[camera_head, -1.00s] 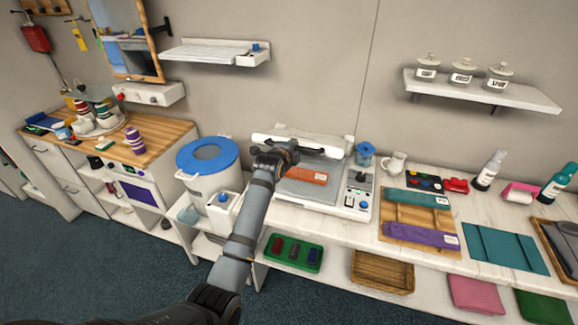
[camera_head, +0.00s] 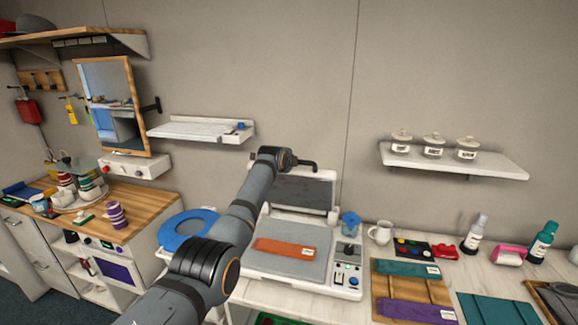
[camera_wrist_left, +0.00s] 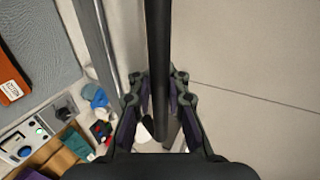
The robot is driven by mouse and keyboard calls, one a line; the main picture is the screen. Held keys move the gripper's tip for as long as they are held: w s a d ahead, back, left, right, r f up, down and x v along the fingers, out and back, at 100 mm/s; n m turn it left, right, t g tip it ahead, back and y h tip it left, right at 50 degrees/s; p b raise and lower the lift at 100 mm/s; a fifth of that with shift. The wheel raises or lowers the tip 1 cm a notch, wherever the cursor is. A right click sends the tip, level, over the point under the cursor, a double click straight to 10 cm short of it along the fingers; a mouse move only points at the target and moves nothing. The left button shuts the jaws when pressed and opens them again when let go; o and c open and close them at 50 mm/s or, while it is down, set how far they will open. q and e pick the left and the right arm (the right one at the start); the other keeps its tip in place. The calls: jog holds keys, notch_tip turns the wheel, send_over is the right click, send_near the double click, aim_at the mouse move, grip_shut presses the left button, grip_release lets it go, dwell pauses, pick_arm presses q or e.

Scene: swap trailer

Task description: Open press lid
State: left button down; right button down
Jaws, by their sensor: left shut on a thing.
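The press (camera_head: 262,263) stands on the white counter with its lid (camera_head: 303,191) raised steeply at the back, the dark grey underside facing me. An orange folded cloth (camera_head: 284,247) with a white label lies on the grey bed. My left gripper (camera_head: 288,159) is at the lid's top edge, shut on the dark handle bar (camera_head: 310,164). In the left wrist view the black bar (camera_wrist_left: 157,40) runs between the fingers of my left gripper (camera_wrist_left: 158,88). My arm hides part of the press's left side. My right gripper is not in view.
A blue-lidded bin (camera_head: 187,228) stands left of the press, partly behind my arm. A wall shelf (camera_head: 203,131) is left of the lid; another shelf (camera_head: 455,163) with jars is at right.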

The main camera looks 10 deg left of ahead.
pick_arm(q)
jog(key=shift+w+r, duration=0.4)
jog(key=c, duration=1.8)
grip_release()
jog(key=o, duration=0.5)
jog(key=shift+s+r, duration=0.15)
jog(key=shift+s, duration=0.25)
